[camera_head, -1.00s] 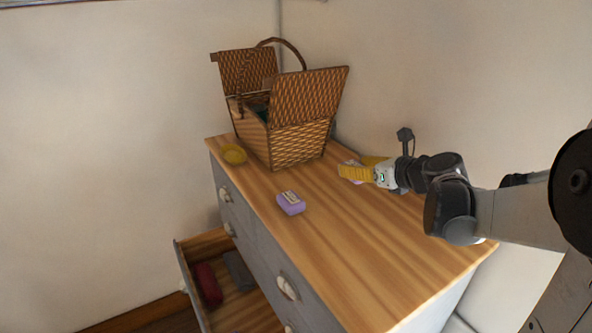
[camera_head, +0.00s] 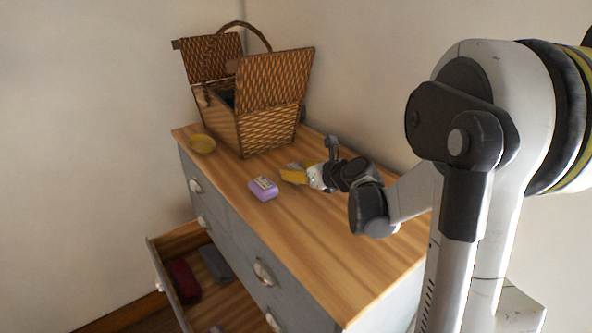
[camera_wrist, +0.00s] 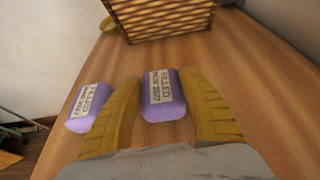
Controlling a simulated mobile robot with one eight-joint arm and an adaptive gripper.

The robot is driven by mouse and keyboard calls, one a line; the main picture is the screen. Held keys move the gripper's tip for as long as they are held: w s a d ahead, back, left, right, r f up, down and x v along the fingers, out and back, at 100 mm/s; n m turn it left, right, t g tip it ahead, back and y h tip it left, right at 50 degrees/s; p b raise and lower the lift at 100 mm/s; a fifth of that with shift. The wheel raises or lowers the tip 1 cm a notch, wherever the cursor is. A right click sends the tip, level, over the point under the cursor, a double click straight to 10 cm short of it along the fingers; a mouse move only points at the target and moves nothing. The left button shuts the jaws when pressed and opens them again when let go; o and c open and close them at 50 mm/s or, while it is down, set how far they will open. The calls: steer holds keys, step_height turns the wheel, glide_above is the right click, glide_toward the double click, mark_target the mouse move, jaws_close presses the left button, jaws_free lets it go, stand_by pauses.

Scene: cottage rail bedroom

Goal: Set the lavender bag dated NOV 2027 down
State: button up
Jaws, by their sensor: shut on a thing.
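The lavender bag labelled FILLED NOV 2027 (camera_wrist: 162,96) is between the yellow fingers of my gripper (camera_wrist: 165,100), which is shut on it. In the head view my gripper (camera_head: 292,174) is low over the dresser top (camera_head: 330,235), and its fingers mostly hide the held bag. I cannot tell whether the bag touches the wood. A second lavender bag (camera_head: 263,188) lies just left of my gripper on the dresser. It also shows in the wrist view (camera_wrist: 88,108), left of the left finger, its label's date hard to read.
A drawer (camera_head: 165,275) is pulled out at the left, holding a red item (camera_head: 184,281) and a grey item (camera_head: 214,264). The near dresser top is clear.

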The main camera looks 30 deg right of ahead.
steer(key=shift+f, duration=0.2)
steer(key=o, duration=0.9)
steer(key=shift+r, duration=0.1)
steer(key=shift+r, duration=0.1)
